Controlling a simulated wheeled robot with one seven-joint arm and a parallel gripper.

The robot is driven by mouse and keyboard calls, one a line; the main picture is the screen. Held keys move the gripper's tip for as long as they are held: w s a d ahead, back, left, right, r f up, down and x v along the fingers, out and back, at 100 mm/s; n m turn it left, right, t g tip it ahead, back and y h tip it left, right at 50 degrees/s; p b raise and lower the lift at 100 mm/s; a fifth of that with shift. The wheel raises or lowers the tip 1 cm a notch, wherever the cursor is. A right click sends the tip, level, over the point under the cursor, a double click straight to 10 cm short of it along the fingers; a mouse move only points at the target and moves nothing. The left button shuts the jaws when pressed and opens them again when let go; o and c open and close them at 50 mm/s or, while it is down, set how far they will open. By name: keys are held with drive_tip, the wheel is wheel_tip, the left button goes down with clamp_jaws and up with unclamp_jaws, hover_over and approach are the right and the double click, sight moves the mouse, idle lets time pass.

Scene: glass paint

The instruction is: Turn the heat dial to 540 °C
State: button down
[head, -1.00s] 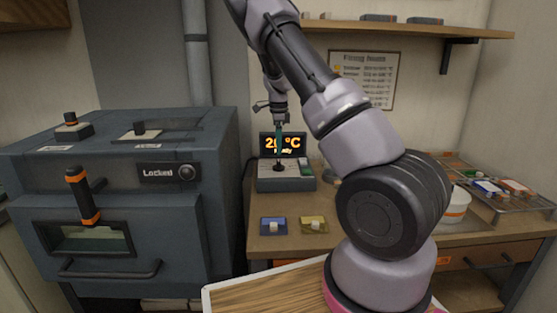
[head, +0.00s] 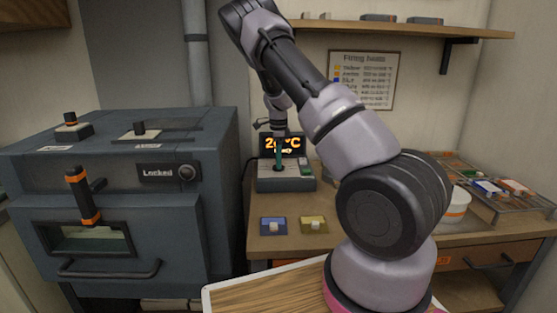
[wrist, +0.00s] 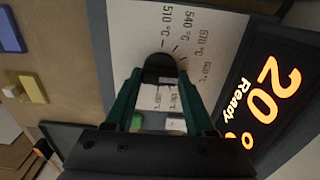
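The heat dial (wrist: 160,66) is a dark knob on a pale plate (wrist: 225,38) with printed marks, among them 510, 540 and 570 °C. It sits on the grey control box (head: 285,184). The display (wrist: 262,103) glows orange and reads 20 and Ready; it also shows in the head view (head: 297,144). My gripper (wrist: 160,74) has its green fingers apart, one on each side of the dial. I cannot tell whether they touch it. In the head view my gripper (head: 279,167) reaches down onto the box and hides the dial.
A green button (wrist: 137,121) and a white button (wrist: 175,124) lie near the fingers. Blue (head: 273,226) and yellow (head: 314,225) blocks lie on the bench in front. The furnace (head: 130,210) stands left, marked Locked. A tray (head: 500,205) lies right.

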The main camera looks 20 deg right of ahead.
drive_tip(key=shift+n, duration=0.4)
drive_tip(key=n, duration=1)
drive_tip(key=shift+n, duration=0.4)
idle(0.4)
drive_tip(key=shift+c, duration=1.2)
unclamp_jaws()
drive_tip(key=shift+r, duration=0.1)
wheel_tip(320, 180, up, 11)
drive_tip(key=shift+f, duration=0.2)
